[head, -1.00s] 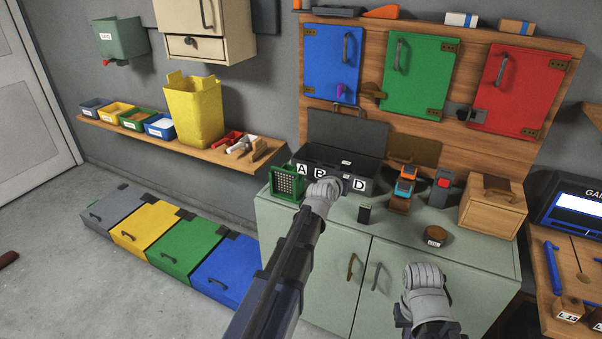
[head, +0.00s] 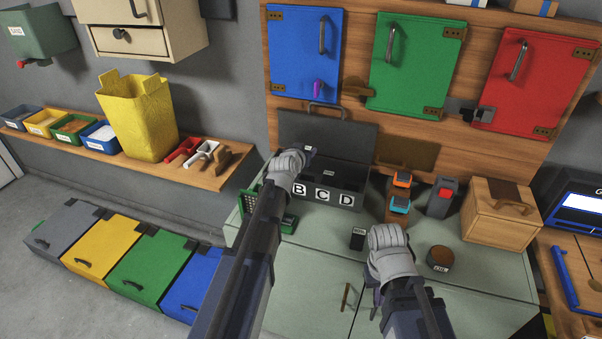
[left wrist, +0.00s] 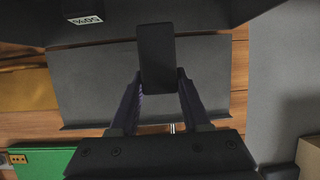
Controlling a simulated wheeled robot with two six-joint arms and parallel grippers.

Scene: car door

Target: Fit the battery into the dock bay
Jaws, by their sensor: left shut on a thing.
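A black case (head: 352,190) with an open lid stands on the counter. Its front carries letters; B, C and D show, and A is hidden behind my left arm. My left gripper (head: 300,158) is over the left part of the case, shut on a dark block (left wrist: 155,50), which may be the battery. In the left wrist view the block sits upright between both fingers. Whether it touches the case cannot be told. A small black block (head: 357,239) with a white label stands on the counter. My right gripper (head: 388,240) is just right of it; its fingers cannot be made out.
A green crate (head: 288,223) is partly hidden by my left arm. Orange-and-blue devices (head: 400,205), a grey device with a red part (head: 442,197), a round tin (head: 439,258) and a wooden box (head: 502,212) stand to the right. The counter's front middle is mostly clear.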

